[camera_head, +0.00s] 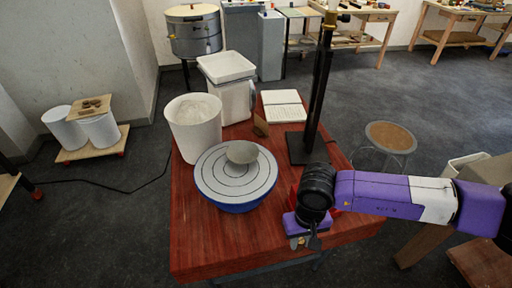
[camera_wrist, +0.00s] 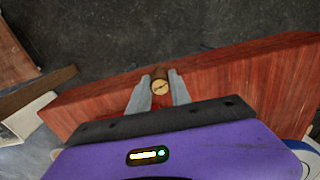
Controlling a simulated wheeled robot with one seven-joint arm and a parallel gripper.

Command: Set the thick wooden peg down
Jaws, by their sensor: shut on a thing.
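The thick wooden peg (camera_wrist: 160,87) shows end-on in the wrist view as a small round tan piece with a dark mark. It sits between the two grey fingers of my gripper (camera_wrist: 160,80), which are shut on it. In the head view my gripper (camera_head: 313,240) hangs low over the front right part of the red-brown wooden table (camera_head: 220,240); I cannot make out the peg there. The table also shows in the wrist view (camera_wrist: 245,75), behind and around the fingers, with the peg near its edge. I cannot tell whether the peg touches the table.
A potter's wheel (camera_head: 213,182) with a grey bowl (camera_head: 241,152) stands left of my gripper. The table's front left is clear; a stool (camera_head: 390,138) is to the right.

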